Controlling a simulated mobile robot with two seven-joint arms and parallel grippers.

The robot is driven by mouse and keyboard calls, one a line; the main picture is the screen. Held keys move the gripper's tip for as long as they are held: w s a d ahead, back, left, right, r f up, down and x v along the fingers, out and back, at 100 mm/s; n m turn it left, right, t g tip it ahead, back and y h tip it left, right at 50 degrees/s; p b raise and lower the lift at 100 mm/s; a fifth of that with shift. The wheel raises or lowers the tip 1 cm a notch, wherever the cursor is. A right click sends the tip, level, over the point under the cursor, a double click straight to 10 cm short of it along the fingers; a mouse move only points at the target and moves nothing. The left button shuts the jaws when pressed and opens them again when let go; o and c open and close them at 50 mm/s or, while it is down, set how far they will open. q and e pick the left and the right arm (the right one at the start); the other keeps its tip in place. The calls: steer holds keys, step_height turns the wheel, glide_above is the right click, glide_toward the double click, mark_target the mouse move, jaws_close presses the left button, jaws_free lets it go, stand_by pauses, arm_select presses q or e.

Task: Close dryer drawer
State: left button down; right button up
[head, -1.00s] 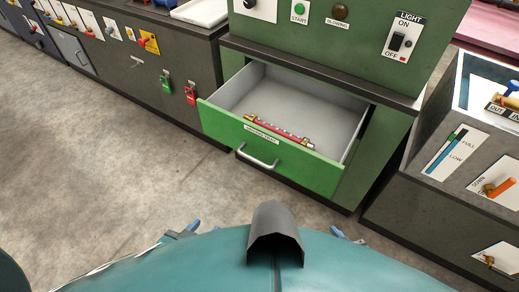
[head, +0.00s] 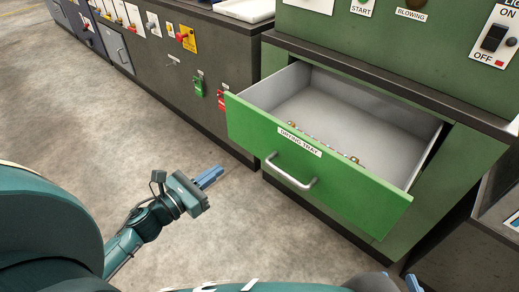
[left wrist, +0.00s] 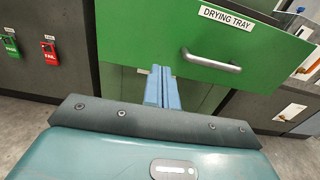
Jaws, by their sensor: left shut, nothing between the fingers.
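The green dryer drawer (head: 310,165), labelled DRYING TRAY, stands pulled out of the green cabinet. Its front has a silver bar handle (head: 290,178), which also shows in the left wrist view (left wrist: 212,62). A small red and brass part (head: 320,140) lies inside, mostly hidden behind the front panel. My left gripper (head: 218,174) is shut and empty, left of the drawer front and apart from it. In the left wrist view its blue fingers (left wrist: 161,76) point toward the drawer front, left of the handle. Only a blue tip of my right gripper (head: 412,283) shows at the bottom edge.
A dark cabinet (head: 180,75) stands left of the dryer, with green PASS (head: 198,87) and red FAIL (head: 221,100) tags close to the drawer's left corner. Another grey unit (head: 497,215) stands at the right. The concrete floor (head: 100,130) before the cabinets is clear.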

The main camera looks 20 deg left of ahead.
mark_target(259, 139)
arm_select(q)
steer(key=x, duration=1.3)
steer(key=shift+w+d, duration=0.1)
steer(key=shift+w, duration=0.3)
steer(key=shift+w, duration=0.1)
